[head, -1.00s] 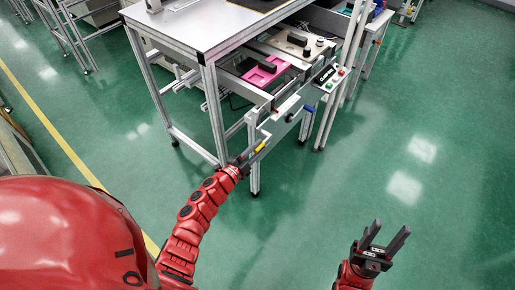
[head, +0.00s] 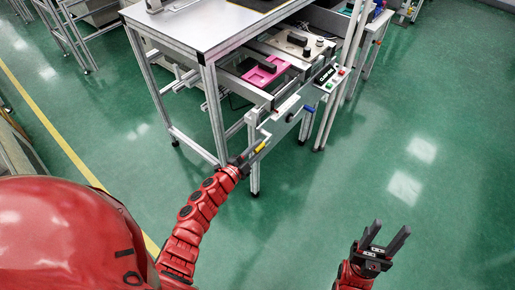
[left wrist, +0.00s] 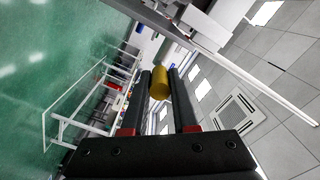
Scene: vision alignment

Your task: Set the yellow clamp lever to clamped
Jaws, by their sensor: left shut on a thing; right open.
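The yellow clamp lever (head: 260,146) is at the front left corner of the workbench drawer unit in the head view, small and partly covered by my gripper. In the left wrist view its yellow rounded grip (left wrist: 159,83) sits between my two dark fingers near their tips. My left gripper (head: 254,151) is shut on it; its fingers also show in the left wrist view (left wrist: 165,85). My right gripper (head: 385,243) is open and empty above the green floor, well away from the bench.
A blue lever (head: 309,109) sits further right along the same front. A pink fixture (head: 262,72) lies in the tray. A control box with coloured buttons (head: 332,80) and upright posts stand at right. The green floor (head: 430,120) to the right is clear.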

